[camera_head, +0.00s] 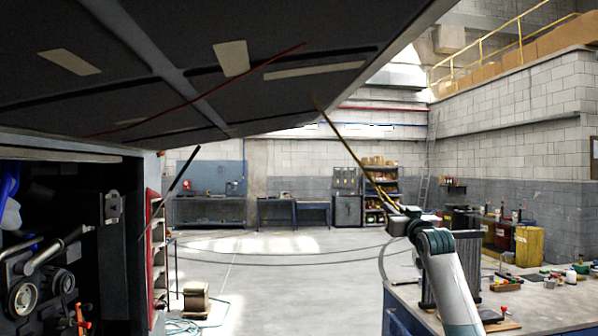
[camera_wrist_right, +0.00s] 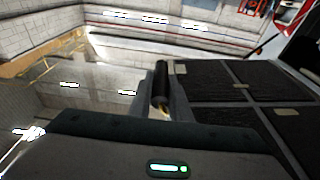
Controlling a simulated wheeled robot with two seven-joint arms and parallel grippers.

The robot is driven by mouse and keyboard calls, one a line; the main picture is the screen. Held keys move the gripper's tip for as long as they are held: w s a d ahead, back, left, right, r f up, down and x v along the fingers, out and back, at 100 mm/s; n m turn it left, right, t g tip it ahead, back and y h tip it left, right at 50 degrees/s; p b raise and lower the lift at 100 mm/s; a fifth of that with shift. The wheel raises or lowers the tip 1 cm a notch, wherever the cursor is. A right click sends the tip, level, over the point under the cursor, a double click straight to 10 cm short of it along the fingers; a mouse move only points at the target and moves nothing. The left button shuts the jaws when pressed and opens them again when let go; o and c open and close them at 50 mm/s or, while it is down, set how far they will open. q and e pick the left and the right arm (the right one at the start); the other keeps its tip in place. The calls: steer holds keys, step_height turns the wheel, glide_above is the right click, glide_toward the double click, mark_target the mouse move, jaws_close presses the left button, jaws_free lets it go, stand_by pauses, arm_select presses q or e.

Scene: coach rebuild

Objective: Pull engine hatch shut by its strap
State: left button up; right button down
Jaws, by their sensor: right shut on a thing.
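The engine hatch (camera_head: 200,85) is raised, its dark underside spreading across the upper left of the head view. It also shows on the right of the wrist view (camera_wrist_right: 215,85). A yellow strap (camera_head: 345,142) runs taut and slanting from the hatch's edge down to my right gripper (camera_head: 395,213). In the right wrist view, the gripper (camera_wrist_right: 162,98) is shut on a dark, tube-like grip at the strap's end, with a bit of yellow below it. The open engine bay (camera_head: 60,240) is at the lower left. My left gripper is in neither view.
A workbench (camera_head: 550,305) with tools and bottles stands at the lower right, beside my right arm. A dark strut (camera_head: 180,180) stands beside the bay. A small stool (camera_head: 196,298) and a hose are on the floor. The middle floor is clear.

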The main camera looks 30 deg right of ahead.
steer(key=shift+s+d+f, duration=0.1)
steer(key=shift+s, duration=0.05)
steer(key=shift+f+b, duration=0.75)
steer(key=shift+f, duration=0.15)
steer(key=shift+s+d+f+b, duration=0.1)
steer(key=shift+d+f+b, duration=0.15)
steer(key=shift+f+b, duration=0.65)
steer(key=shift+s+d+f+b, duration=0.1)
steer(key=shift+d+f+b, duration=0.2)
steer(key=shift+f, duration=0.95)
steer(key=shift+a, duration=0.1)
step_height(320, 180, down, 6)
steer(key=b, duration=0.4)
steer(key=shift+f, duration=0.25)
